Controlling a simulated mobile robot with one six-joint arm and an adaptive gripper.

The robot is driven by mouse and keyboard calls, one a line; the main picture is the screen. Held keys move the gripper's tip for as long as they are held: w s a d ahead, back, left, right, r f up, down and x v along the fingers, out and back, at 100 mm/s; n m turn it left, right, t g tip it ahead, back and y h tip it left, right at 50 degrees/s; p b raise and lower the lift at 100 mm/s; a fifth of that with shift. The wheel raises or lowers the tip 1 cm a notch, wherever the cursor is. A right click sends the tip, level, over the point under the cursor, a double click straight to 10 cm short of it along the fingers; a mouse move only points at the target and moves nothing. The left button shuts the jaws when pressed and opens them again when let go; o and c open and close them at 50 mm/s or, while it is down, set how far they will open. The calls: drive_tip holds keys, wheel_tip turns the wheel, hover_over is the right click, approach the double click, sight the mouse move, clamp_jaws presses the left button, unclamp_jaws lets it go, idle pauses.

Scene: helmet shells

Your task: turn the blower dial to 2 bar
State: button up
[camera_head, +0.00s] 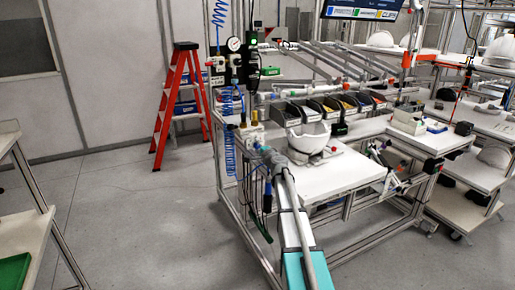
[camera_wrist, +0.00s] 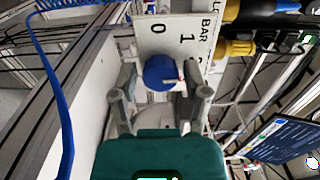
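The blower dial (camera_wrist: 160,72) is a round blue knob on a white plate (camera_wrist: 160,33) marked "0", "1" and "BAR", seen turned sideways in the wrist view. A thin pale and reddish mark lies on the knob's right side; I cannot tell which number it points at. The number past 1 is mostly hidden behind a finger. My gripper (camera_wrist: 163,90) is open, with one grey finger on each side of the knob and gaps visible between. In the head view my gripper (camera_head: 272,157) is at the white panel box (camera_head: 250,138), hiding the dial's front.
Yellow and black fittings (camera_wrist: 238,47) lie right of the plate, and a blue hose (camera_wrist: 55,80) hangs at left in the wrist view. A helmet shell (camera_head: 309,137) sits on the bench beside my arm. A red stepladder (camera_head: 175,105) stands behind; the left floor is clear.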

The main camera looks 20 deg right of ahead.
drive_tip(key=shift+o, duration=0.2)
drive_tip(key=shift+s, duration=0.15)
drive_tip(key=s, duration=1.1)
drive_tip(key=shift+s+d, duration=0.15)
drive_tip(key=shift+s, duration=0.2)
idle(0.4)
drive_tip(key=s+a+f+n+g+y, duration=0.2)
drive_tip(key=s+a+f+n+g, duration=0.15)
drive_tip(key=a, duration=0.45)
drive_tip(key=s+a+f+n+g+y, duration=0.2)
drive_tip(key=a+f+n, duration=0.15)
drive_tip(key=a, duration=0.35)
drive_tip(key=s+a+f+n+g+y, duration=0.2)
drive_tip(key=s+a+f+n+g, duration=0.15)
drive_tip(key=a, duration=0.45)
drive_tip(key=s+a+f+n+g+h, duration=0.2)
drive_tip(key=s+f+n+g+h, duration=0.1)
drive_tip(key=s, duration=0.7)
drive_tip(key=s+a+f+n+g+h, duration=0.3)
drive_tip(key=s+f+n+g, duration=0.1)
drive_tip(key=s, duration=0.6)
drive_tip(key=shift+f+g+h, duration=0.3)
drive_tip(key=shift+f+g, duration=0.25)
drive_tip(key=shift+g, duration=0.45)
